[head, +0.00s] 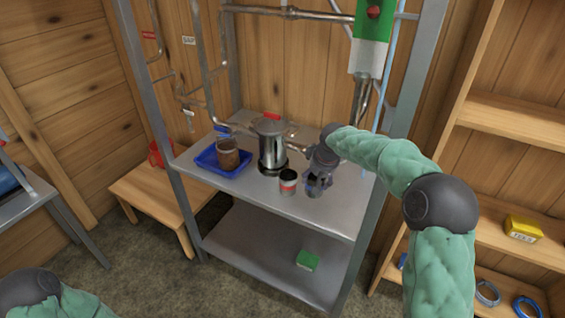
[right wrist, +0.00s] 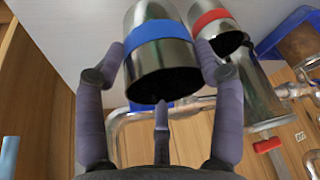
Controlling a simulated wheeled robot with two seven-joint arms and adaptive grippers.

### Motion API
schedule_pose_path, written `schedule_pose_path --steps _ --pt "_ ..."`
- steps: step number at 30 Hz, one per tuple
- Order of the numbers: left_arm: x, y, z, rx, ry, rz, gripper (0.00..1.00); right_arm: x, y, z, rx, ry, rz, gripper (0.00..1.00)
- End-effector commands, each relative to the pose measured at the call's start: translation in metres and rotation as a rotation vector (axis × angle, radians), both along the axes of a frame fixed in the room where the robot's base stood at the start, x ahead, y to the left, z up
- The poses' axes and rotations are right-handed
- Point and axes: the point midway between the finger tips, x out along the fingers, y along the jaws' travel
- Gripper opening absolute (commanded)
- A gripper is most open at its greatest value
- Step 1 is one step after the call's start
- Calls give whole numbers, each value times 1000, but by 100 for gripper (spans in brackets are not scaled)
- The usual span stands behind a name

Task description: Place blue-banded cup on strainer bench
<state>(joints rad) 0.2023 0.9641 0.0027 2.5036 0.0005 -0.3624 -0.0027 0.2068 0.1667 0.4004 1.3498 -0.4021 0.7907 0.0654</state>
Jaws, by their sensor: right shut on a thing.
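The blue-banded cup (right wrist: 160,52) is steel with a dark open mouth. In the right wrist view it sits between the fingers of my right gripper (right wrist: 165,72), which is shut on it. In the head view my right gripper (head: 317,182) is over the right part of the grey metal shelf (head: 318,215) and mostly hides the cup. I cannot tell whether the cup touches the shelf. A low wooden bench (head: 165,203) stands left of the shelf, and a grey metal table (head: 25,205) is at the left edge. Neither is clearly marked as the strainer bench. My left gripper is out of view.
A red-banded cup (head: 288,182) stands close beside the held cup. A steel pot (head: 271,150) and a blue tray (head: 208,164) with a brown container (head: 228,155) stand further left. Shelf posts and pipes surround the space. A red item (head: 155,154) is on the wooden bench.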

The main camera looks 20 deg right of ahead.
Motion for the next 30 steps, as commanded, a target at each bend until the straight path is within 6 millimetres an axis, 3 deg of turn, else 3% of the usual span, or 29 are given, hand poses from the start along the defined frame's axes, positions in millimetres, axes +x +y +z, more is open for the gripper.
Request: schedule_pose_path --steps 4,11,30 --pt "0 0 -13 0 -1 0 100 14 -19 13 0 -1 11 35" --pt "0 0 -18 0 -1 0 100 20 -30 21 -1 1 25 35" --pt "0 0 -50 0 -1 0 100 19 -30 -57 -2 2 26 35"
